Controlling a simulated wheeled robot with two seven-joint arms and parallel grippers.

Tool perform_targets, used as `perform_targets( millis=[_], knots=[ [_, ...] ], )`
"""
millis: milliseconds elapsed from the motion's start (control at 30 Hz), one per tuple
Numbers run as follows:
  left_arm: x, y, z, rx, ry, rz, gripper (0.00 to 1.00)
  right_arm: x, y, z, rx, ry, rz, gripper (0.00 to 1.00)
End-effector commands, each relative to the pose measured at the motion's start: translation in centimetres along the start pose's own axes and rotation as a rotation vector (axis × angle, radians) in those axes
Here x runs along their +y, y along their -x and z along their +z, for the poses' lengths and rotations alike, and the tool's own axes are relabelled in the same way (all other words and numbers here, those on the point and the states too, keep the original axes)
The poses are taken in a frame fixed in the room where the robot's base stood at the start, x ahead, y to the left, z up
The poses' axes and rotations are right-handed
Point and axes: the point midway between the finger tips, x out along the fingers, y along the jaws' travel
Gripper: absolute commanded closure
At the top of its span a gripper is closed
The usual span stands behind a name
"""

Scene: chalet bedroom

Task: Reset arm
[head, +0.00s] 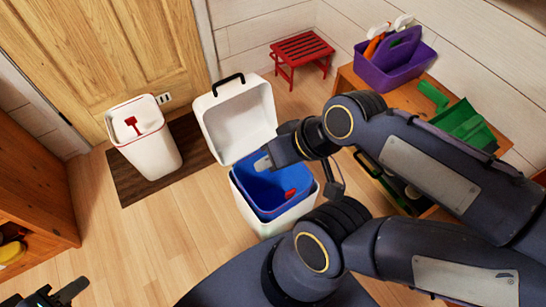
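My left gripper (62,290) is at the bottom left edge, partly cut off. Its two dark fingertips stand apart over the floor, with nothing seen between them. My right gripper (264,160) is above the open white bin with a blue liner (276,193). It is seen from the side, and I cannot tell whether its fingers are apart. No held object shows. A small red thing (290,194) lies inside the blue liner. The bin's white lid (237,118) with a black handle stands open behind it.
A white bin with a red piece on top (146,140) stands on a brown mat (133,188) by the wooden door. A red stool (302,50) is at the back. A wooden table (346,78) holds a purple caddy (388,72) and a green dustpan (462,122).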

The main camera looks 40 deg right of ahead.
Motion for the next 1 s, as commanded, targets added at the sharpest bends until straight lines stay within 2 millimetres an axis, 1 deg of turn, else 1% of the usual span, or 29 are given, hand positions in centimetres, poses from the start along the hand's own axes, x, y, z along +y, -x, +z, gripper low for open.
perform_targets(
  millis=[333, 467, 567, 667, 767, 800, 967, 1000],
  knots=[
    [0.1, 0.2, -0.1, 0.000, 0.000, 0.000, 0.64, -0.1, 0.3, 0.0, 0.005, 0.001, 0.002, 0.75],
    [0.7, 1.5, -0.7, 0.000, 0.000, 0.000, 0.64, -0.7, 1.6, -0.7, 0.005, 0.000, 0.002, 0.75],
    [1.6, 3.6, -1.8, 0.000, 0.000, 0.000, 0.64, -1.6, 3.7, -1.8, 0.006, 0.000, 0.002, 0.75],
    [3.0, 6.6, -3.3, 0.000, 0.000, 0.000, 0.64, -3.0, 6.7, -3.3, 0.006, 0.000, 0.002, 0.75],
    [4.7, 10.2, -5.2, 0.000, 0.000, 0.000, 0.64, -4.7, 10.3, -5.0, 0.006, 0.000, 0.002, 0.75],
    [5.3, 11.6, -5.9, 0.000, 0.000, 0.000, 0.64, -5.3, 11.8, -5.8, 0.006, 0.000, 0.002, 0.75],
    [7.9, 17.3, -8.7, 0.000, 0.000, 0.000, 0.64, -7.9, 17.4, -8.6, 0.006, 0.000, 0.002, 0.75],
    [8.5, 18.7, -9.4, 0.000, 0.000, 0.000, 0.64, -8.6, 18.8, -9.3, 0.006, 0.000, 0.002, 0.75]
  ],
)
